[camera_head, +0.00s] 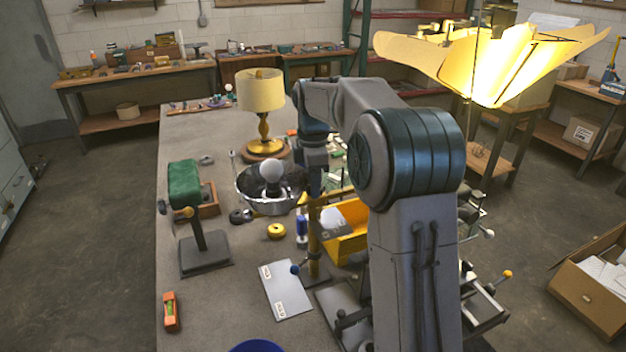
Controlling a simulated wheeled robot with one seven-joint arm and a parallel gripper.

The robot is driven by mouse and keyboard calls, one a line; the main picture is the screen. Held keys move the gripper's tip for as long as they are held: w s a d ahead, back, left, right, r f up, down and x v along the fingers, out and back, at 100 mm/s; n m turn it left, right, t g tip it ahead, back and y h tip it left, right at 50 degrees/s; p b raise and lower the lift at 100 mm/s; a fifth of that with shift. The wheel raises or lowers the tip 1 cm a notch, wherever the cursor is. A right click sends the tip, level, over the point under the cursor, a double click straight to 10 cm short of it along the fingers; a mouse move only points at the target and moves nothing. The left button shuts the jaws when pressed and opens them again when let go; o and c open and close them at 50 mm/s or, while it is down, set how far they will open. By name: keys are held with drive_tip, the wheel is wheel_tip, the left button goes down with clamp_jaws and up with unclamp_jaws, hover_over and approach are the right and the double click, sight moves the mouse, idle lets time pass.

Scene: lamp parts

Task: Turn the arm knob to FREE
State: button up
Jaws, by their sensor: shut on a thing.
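My gripper (316,188) points down at the end of my arm, over the top of an upright brass-coloured post (314,240). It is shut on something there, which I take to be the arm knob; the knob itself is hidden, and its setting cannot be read. A small dark blue ball (295,269) shows at the left of the post's lower part. A grey plate (285,290) with two small white labels lies on the bench in front; the lettering is too small to read.
A yellow bin (345,243) is just right of the post. A metal bowl-shaped shade with a white bulb (271,171) stands behind left. A green-headed stand (185,185) is at left.

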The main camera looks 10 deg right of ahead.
drive_tip(key=shift+n+p, duration=0.5)
drive_tip(key=shift+n, duration=1.7)
drive_tip(key=o, duration=1)
wheel_tip(320, 180, up, 14)
drive_tip(key=shift+f, duration=0.1)
drive_tip(key=shift+s, duration=0.1)
